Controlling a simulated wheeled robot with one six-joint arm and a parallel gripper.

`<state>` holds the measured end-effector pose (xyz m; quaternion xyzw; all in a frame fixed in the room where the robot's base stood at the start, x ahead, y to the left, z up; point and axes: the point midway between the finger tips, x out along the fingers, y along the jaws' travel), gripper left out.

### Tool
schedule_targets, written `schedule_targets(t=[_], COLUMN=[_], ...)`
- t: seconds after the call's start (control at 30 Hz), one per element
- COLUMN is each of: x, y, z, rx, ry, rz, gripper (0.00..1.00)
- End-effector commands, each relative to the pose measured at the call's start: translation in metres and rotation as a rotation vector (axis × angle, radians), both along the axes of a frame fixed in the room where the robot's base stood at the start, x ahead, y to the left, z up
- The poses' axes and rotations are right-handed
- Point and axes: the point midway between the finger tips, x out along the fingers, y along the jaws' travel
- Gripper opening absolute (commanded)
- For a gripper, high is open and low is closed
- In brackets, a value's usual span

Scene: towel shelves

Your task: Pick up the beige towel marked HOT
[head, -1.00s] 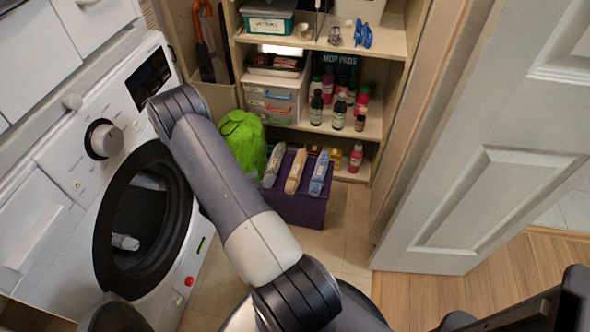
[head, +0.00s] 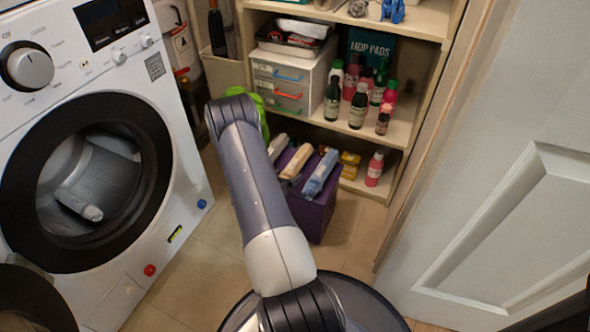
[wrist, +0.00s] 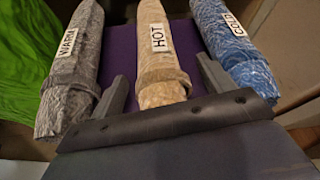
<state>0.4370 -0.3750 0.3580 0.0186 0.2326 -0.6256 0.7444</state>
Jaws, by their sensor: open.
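The beige towel marked HOT (wrist: 158,65) is a roll lying on a purple box, in the middle of three rolled towels. It also shows in the head view (head: 296,162). A grey towel marked WARM (wrist: 75,70) lies to its left and a blue towel marked COLD (wrist: 232,45) to its right. My gripper (wrist: 163,88) is open in the wrist view, with one finger on each side of the beige towel's near end. I cannot tell whether the fingers touch it. In the head view my gripper is hidden behind my arm.
The purple box (head: 318,215) stands on the tiled floor before shelves holding bottles (head: 358,107) and a drawer unit (head: 284,84). A green bag (wrist: 32,65) is at left. A washing machine (head: 185,222) stands left, a white door (head: 500,200) right.

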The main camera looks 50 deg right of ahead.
Motion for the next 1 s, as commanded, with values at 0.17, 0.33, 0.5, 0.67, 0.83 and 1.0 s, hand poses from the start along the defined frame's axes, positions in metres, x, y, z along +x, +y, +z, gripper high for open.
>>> schedule_targets(t=[0.17,0.33,0.5,0.67,0.83,1.0], x=[0.0,0.0,-0.0001,-0.0002,0.0001,0.0001], y=[0.0003,0.0004,0.0005,0.0005,0.0003,0.0003], z=[0.001,0.0009,0.0009,0.0008,0.0014,0.0017], rx=[0.0,0.0,0.0,0.0,-0.001,-0.001], ry=[0.0,0.0,0.0,0.0,0.0,-0.001], rz=[0.0,0.0,0.0,0.0,-0.001,-0.001], gripper=[0.74,0.6,0.46,0.33,0.21,0.21])
